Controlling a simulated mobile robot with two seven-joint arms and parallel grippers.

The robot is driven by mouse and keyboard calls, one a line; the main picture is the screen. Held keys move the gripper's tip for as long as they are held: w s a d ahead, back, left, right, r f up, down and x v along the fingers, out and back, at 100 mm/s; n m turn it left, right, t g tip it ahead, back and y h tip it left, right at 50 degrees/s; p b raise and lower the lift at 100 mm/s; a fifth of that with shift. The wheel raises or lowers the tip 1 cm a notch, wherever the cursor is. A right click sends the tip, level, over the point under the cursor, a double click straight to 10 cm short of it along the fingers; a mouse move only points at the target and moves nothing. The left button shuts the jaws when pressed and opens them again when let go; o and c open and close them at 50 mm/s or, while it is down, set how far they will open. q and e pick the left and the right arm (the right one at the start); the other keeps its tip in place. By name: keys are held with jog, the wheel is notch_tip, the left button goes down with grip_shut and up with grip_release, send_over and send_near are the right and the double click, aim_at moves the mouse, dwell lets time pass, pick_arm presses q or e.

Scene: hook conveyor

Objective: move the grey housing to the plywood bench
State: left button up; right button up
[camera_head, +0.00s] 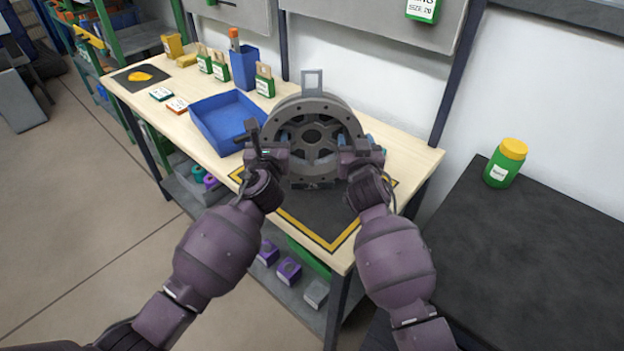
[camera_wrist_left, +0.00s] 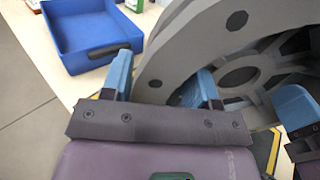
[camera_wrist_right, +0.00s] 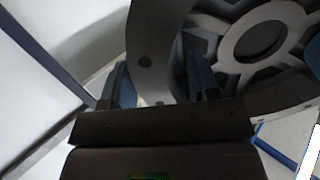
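The grey housing (camera_head: 312,135), a large round ring with spokes and a central hub, is upright with its face toward me, over the plywood bench (camera_head: 408,157). A black mat with a yellow border (camera_head: 326,243) lies beneath it on the bench. I cannot tell whether the housing touches the mat. My left gripper (camera_head: 268,153) is at its left side, with the rim (camera_wrist_left: 172,62) between its blue fingers. My right gripper (camera_head: 362,155) is at its right side, with the rim (camera_wrist_right: 155,45) between its fingers too. Both look shut on the rim.
A blue bin (camera_head: 225,122) stands left of the housing, close to my left gripper. Green boxes, a blue holder (camera_head: 243,66) and small parts line the bench's back left. A dark table (camera_head: 510,255) with a yellow-lidded green jar (camera_head: 505,165) is at the right.

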pick_arm(q)
jog(key=s, duration=1.2)
pick_arm(e)
jog(key=s, duration=1.2)
jog(key=shift+d, duration=0.45)
pick_arm(q)
jog(key=shift+d, duration=0.1)
